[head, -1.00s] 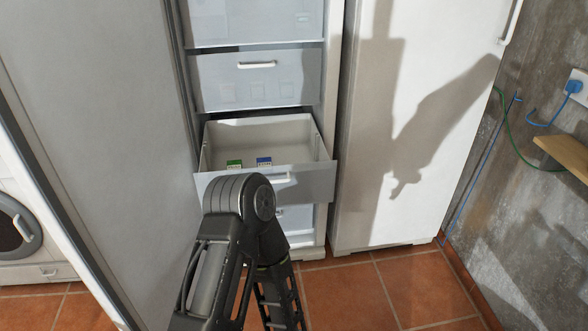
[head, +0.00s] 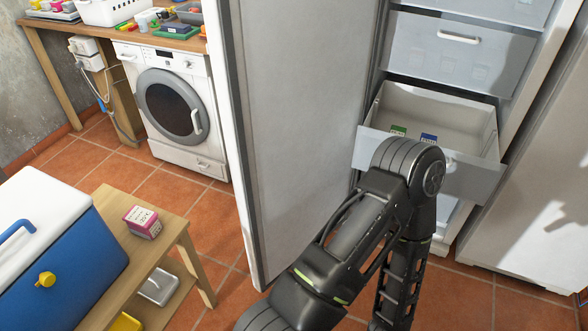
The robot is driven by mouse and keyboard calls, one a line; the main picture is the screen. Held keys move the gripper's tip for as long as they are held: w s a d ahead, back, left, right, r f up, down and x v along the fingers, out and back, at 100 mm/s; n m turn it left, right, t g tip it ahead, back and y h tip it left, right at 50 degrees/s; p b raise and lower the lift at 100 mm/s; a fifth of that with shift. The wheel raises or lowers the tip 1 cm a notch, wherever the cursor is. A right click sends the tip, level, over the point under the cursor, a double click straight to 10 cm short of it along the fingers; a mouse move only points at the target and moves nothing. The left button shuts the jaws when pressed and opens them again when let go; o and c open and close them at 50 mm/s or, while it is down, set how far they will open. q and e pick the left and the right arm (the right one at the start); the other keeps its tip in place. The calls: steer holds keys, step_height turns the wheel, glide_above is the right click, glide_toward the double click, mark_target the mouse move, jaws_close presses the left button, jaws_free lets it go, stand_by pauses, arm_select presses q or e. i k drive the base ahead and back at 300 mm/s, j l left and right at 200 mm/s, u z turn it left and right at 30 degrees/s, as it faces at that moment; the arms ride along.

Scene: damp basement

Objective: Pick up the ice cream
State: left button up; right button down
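No thing in view is clearly readable as the ice cream. A small pink and white box (head: 143,222) marked with a minus temperature sits on the near wooden table, beside a blue cooler. A green and white box (head: 398,131) and a blue and white box (head: 429,139) lie inside the pulled-out freezer drawer (head: 478,181). One of my arms shows in front of the freezer, bent at a black joint, its lower part running down out of the picture. Neither gripper is in view.
The blue cooler (head: 70,262) with a white lid stands at the near left on the wooden table (head: 172,236). The open freezer door (head: 290,140) stands between table and drawer. A washing machine (head: 172,105) is behind. Tiled floor is clear between them.

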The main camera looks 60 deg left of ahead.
mark_target(141, 222)
steer(key=u, duration=3.25)
steer(key=j, duration=0.1)
